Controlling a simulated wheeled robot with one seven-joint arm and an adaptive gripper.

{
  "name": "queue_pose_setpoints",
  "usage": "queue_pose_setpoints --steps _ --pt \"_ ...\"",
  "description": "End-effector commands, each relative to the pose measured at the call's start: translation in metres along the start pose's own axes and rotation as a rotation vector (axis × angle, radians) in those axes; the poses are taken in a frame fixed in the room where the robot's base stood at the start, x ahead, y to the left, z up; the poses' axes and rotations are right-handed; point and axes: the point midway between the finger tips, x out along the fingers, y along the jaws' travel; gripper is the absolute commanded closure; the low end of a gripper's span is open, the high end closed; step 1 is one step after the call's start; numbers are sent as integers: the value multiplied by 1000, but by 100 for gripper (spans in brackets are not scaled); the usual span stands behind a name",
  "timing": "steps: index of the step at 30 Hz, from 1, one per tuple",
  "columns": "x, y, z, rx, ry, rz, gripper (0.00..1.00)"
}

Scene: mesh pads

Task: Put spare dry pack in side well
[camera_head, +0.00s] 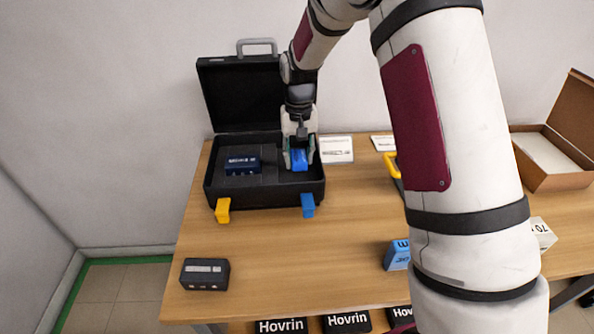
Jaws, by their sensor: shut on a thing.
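A black open case (265,196) stands on the table with its lid up at the back. My gripper (299,158) points down into the right part of the case, over the side well. It is shut on a small bright blue pack (300,161), which sits low between the fingers, inside the case outline. I cannot tell whether the pack touches the well floor. A dark navy block with white print (243,165) lies in the left compartment. The case has a yellow latch (223,210) and a blue latch (308,205) on its front, both hanging open.
A dark box (205,274) lies at the table's front left. A blue printed block (397,255) and a white block (543,233) stand at the right. White cards (336,150) lie behind. An open cardboard box (552,158) is far right. The front middle of the table (300,260) is clear.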

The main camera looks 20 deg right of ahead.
Motion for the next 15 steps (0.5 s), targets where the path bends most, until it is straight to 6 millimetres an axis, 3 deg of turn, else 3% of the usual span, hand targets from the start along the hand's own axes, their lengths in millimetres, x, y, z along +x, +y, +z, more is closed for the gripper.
queue_pose_setpoints --steps 3,15 --pt "22 0 1 0 -5 1 92" --pt "61 0 1 0 -3 1 92"
